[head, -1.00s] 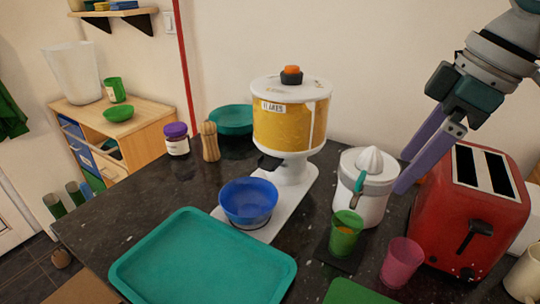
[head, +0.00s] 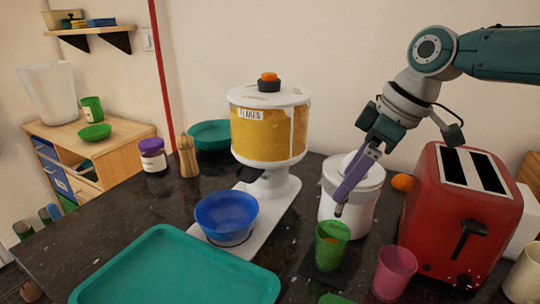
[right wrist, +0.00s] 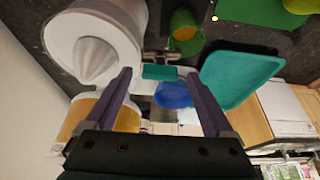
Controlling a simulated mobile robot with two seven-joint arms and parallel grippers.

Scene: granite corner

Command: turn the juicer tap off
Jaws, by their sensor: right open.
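The white juicer (head: 365,212) with its ribbed cone stands on the dark counter left of the toaster. In the right wrist view, its cone (right wrist: 95,60) is at upper left. The teal tap lever (right wrist: 160,72) shows between and beyond my fingers in that view; in the head view my gripper hides it. A green cup (head: 331,250) with orange contents stands below the tap spout (head: 339,210). My right gripper (head: 345,190) points down at the juicer's front, its purple fingers apart and empty. I cannot tell whether it touches the lever. My left gripper is out of view.
A red toaster (head: 462,215) stands close on the right, with a pink cup (head: 393,274) in front. A flakes dispenser (head: 270,135) and blue bowl (head: 226,216) are to the left. A teal tray (head: 170,270) lies at the front.

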